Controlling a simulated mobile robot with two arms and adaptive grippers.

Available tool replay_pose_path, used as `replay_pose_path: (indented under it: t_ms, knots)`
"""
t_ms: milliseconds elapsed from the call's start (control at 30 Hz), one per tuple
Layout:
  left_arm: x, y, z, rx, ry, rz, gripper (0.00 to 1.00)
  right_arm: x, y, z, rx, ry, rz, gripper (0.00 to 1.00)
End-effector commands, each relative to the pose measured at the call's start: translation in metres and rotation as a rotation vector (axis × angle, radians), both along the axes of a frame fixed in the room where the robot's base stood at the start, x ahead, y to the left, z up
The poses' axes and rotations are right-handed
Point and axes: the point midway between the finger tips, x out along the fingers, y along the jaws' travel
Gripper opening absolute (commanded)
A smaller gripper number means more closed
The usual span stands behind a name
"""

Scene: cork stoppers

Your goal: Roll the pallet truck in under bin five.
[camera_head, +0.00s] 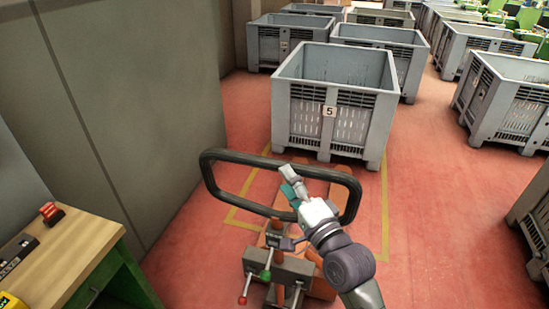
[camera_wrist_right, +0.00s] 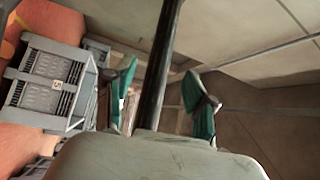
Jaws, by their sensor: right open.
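Bin five (camera_head: 333,118) is a grey slatted crate with a "5" label, standing on the red floor ahead; it also shows tilted at the left of the right wrist view (camera_wrist_right: 50,83). The orange pallet truck (camera_head: 277,230) is in front of the bin, nearer to me, with a black loop handle (camera_head: 240,157) raised toward me. My right gripper (camera_head: 288,181) is at the handle. In the wrist view its teal fingers (camera_wrist_right: 160,68) stand apart, one on each side of the black bar (camera_wrist_right: 162,60). The truck's forks are mostly hidden. My left gripper is out of view.
A yellow floor line (camera_head: 384,215) runs around bin five's place. A grey wall (camera_head: 150,110) stands close on the left. A wooden-topped bench (camera_head: 75,255) is at the lower left. Other grey bins (camera_head: 505,100) stand right and behind. Red floor is clear at right of the truck.

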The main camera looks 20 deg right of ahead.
Motion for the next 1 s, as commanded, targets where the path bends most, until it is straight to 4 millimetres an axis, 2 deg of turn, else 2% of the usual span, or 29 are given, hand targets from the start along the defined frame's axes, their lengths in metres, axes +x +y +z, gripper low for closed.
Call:
replay_pose_path:
  t_ms: [100,300,467,733,767,1000]
  knots:
    - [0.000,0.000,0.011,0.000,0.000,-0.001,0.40,0.025,0.005,0.007,0.001,-0.001,0.001,0.56]
    - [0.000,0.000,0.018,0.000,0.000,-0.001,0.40,0.053,0.011,0.009,0.000,0.001,0.001,0.56]
    - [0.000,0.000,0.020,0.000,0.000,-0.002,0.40,0.062,0.013,0.009,0.000,0.001,0.001,0.56]
    - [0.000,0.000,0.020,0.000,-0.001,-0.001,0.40,0.063,0.013,0.008,0.000,0.001,0.001,0.56]
    - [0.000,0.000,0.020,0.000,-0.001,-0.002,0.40,0.063,0.013,0.008,0.000,0.001,0.001,0.54]
    - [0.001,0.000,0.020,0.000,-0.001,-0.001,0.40,0.063,0.013,0.008,-0.001,0.001,0.001,0.14]
